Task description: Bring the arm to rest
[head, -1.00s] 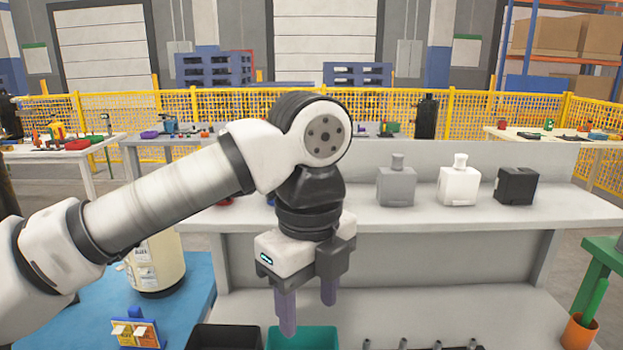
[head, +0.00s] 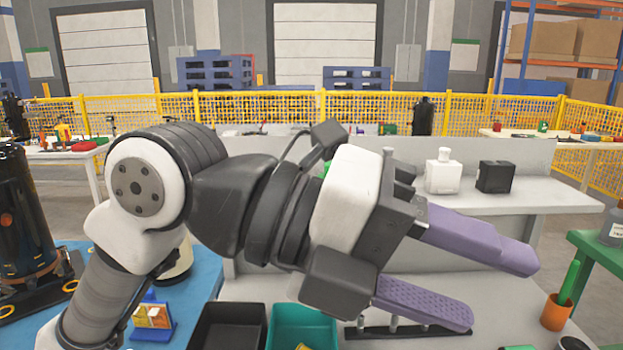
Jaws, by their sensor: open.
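My gripper (head: 468,275) is large in the head view, right of centre, its two purple fingers pointing right and slightly down. The fingers are spread apart with nothing between them, so it is open and empty. It is in front of the grey bench (head: 546,198) and appears to touch nothing. My white and black arm rises from the lower left and bends at a joint near the left. The arm and gripper hide the left and middle of the bench shelf.
A white canister (head: 443,174) and a black box (head: 495,177) stand on the shelf. Below are a black bin (head: 230,328) and a teal bin (head: 328,325). An orange pot (head: 555,312) is at right.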

